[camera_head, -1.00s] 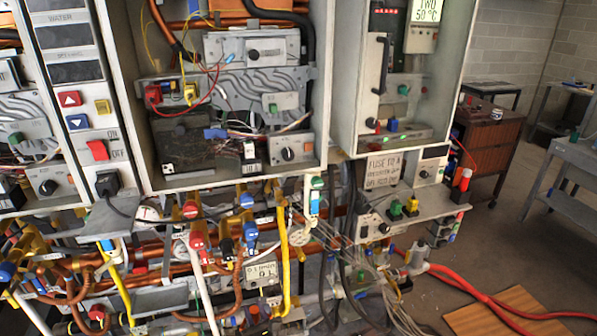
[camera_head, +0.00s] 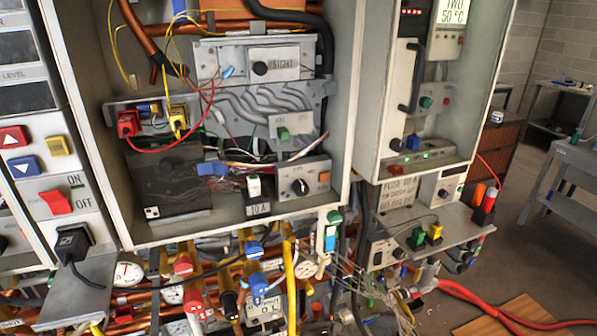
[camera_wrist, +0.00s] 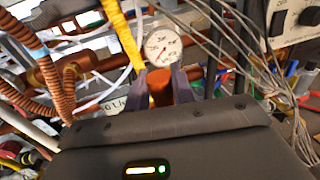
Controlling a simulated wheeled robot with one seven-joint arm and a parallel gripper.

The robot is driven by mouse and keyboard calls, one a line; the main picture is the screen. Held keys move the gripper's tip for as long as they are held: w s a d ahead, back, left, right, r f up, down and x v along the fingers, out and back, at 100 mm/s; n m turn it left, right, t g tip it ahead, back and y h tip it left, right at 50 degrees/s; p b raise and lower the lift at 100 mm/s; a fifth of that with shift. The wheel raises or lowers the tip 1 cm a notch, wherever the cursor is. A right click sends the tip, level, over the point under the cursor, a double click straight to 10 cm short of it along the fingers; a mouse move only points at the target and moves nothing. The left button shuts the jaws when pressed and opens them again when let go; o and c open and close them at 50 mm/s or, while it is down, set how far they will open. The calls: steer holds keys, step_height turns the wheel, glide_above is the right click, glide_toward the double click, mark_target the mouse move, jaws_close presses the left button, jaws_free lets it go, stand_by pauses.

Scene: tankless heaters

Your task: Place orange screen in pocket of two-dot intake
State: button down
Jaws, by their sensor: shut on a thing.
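My gripper (camera_wrist: 160,91) shows at the middle of the wrist view, with its dark fingers on either side of an orange, rounded piece (camera_wrist: 160,84). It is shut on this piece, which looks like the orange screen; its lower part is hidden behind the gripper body. A round white gauge (camera_wrist: 163,46) appears just behind it. My gripper does not show in the head view. In the head view, a dark box (camera_head: 172,180) in the open cabinet carries a small white tag (camera_head: 152,212) with dark dots, too small to count. I cannot pick out the two-dot intake for sure.
Copper pipes (camera_wrist: 60,93) and a yellow pipe (camera_wrist: 127,38) crowd the wrist view. Loose grey wires hang at its right. In the head view, valves and gauges (camera_head: 127,273) fill the space under the cabinet. A shelf at right holds an orange cylinder (camera_head: 478,195).

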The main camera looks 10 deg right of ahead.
steer(key=shift+w+d, duration=0.25)
steer(key=shift+d, duration=0.15)
steer(key=shift+r, duration=0.1)
